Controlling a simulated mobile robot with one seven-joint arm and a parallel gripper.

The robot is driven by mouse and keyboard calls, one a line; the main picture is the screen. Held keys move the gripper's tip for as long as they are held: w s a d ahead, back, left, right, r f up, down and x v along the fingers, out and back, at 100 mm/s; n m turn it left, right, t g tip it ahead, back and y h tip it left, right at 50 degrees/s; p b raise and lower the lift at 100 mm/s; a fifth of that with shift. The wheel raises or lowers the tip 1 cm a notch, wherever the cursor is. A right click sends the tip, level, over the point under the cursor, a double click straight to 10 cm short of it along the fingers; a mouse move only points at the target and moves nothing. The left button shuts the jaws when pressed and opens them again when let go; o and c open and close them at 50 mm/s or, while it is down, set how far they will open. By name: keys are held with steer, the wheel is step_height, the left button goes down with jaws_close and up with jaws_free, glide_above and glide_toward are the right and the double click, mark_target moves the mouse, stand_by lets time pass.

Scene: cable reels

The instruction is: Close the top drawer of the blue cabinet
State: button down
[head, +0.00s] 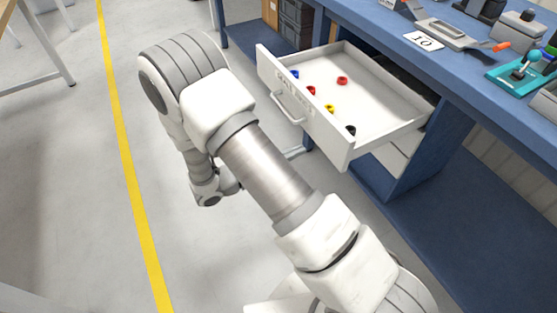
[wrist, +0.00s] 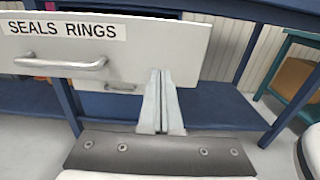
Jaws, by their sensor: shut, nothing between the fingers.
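The top drawer (head: 385,118) of the blue cabinet (head: 432,152) is pulled well out in the head view. Its white front carries a bar handle (head: 288,107) and a label. In the wrist view the drawer front (wrist: 150,45) reads "SEALS RINGS", with the handle (wrist: 60,66) at left. My gripper (wrist: 160,73) is shut and empty. Its fingertips overlap the lower right part of the drawer front in the wrist view; whether they touch it I cannot tell. In the head view my arm largely hides the gripper.
Several small coloured rings, among them a red one (head: 342,80) and a black one (head: 351,130), lie in the drawer. Grey floor with a yellow line (head: 121,150) lies open at left.

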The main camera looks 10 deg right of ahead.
steer(key=b+x, duration=0.1)
steer(key=x, duration=0.5)
steer(key=shift+d, duration=0.3)
steer(key=shift+w, duration=0.1)
steer(key=p, duration=0.1)
glide_toward(401, 116)
steer(key=w+d+r, duration=0.1)
steer(key=d, duration=0.2)
steer(key=w+d+r, duration=0.1)
steer(key=d+r, duration=0.1)
steer(key=d, duration=0.1)
steer(key=d+r, duration=0.1)
steer(key=d, duration=0.1)
steer(key=shift+w+d+r, duration=0.3)
steer(key=shift+w+d, duration=0.2)
steer(key=shift+d, duration=0.15)
steer(key=shift+w+d+r, duration=0.1)
steer(key=shift+d+r, duration=0.15)
